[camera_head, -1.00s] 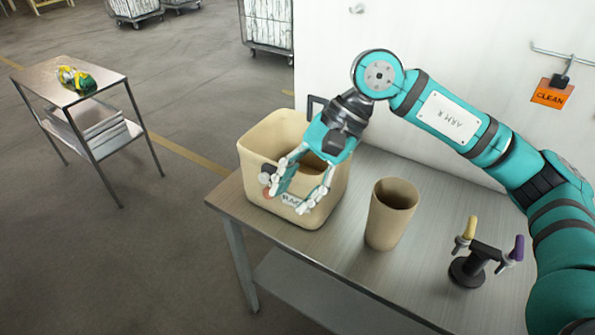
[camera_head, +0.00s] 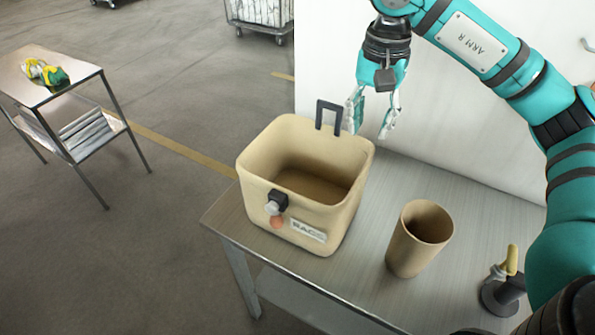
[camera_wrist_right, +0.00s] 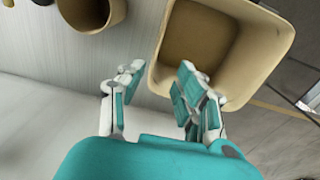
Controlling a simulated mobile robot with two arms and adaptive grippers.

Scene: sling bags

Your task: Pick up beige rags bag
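The beige rags bag (camera_head: 262,208) stands upright on the metal table. It is an open-topped, box-like bag, with a "RAGS" label (camera_head: 309,231) on its front and a dark handle (camera_head: 329,104) rising from its back edge. Its inside looks empty. My right gripper (camera_head: 369,114) is open and empty, above and behind the bag's back right corner, close to the handle. In the right wrist view, the spread fingers of my right gripper (camera_wrist_right: 158,92) show beside the bag's rim (camera_wrist_right: 153,66), one finger overlapping the rim. I cannot tell whether they touch. My left gripper is not in view.
A tan cup-like bin (camera_head: 400,249) stands right of the bag. A dark stand with a yellow-handled tool (camera_head: 505,285) is farther right. The table (camera_head: 352,283) is against a white wall. A side table (camera_head: 92,84) with yellow-green cloths (camera_head: 45,73) stands left.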

